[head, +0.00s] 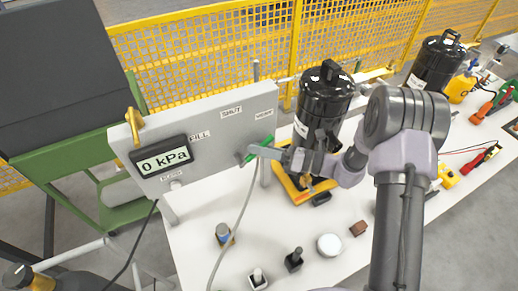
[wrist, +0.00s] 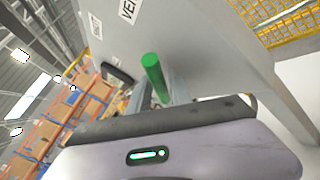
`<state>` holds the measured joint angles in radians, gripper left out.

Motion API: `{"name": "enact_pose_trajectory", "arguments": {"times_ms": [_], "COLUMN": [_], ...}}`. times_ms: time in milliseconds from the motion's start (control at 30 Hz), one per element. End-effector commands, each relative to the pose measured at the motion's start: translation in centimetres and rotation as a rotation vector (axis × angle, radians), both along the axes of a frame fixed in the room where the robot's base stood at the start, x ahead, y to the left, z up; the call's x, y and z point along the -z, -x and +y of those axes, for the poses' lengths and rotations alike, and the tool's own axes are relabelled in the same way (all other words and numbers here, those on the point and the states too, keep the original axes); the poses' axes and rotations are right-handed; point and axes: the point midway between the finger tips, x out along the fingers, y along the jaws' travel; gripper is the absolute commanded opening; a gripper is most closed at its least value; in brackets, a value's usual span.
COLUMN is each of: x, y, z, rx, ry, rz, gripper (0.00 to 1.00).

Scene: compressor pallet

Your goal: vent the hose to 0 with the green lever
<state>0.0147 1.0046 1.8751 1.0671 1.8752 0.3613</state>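The grey panel (head: 205,125) carries a display (head: 163,158) that reads 0 kPa. The green lever (head: 262,143) is at the panel's right end, below the label at the right, which looks like VENT. My gripper (head: 258,152) is at the lever, its fingers close to or touching it. In the wrist view the green lever (wrist: 155,76) stands out in front of my fingers (wrist: 172,86), beside a label starting "VE". Whether the fingers are open or shut around it is not clear. A pale hose (head: 238,215) hangs from below the panel.
A black compressor (head: 324,98) stands on a yellow base right behind my gripper. Several small parts, including a white round one (head: 329,245), lie on the white table (head: 195,255). A yellow fence (head: 205,55) runs behind.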

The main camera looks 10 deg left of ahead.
Motion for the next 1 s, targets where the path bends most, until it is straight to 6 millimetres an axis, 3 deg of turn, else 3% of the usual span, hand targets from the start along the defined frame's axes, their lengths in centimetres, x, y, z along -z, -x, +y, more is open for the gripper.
{"name": "enact_pose_trajectory", "arguments": {"times_ms": [267, 400, 433, 1000], "x": [-0.04, -0.04, -0.04, -0.02], "y": [-0.06, -0.04, -0.04, -0.03], "z": [0.24, 0.24, 0.24, 0.22], "rx": [0.001, 0.001, 0.001, 0.000], "ry": [-0.001, -0.001, -0.001, 0.000], "rz": [0.000, 0.000, 0.000, 0.000], "gripper": [0.25, 0.02, 0.00, 0.00]}}
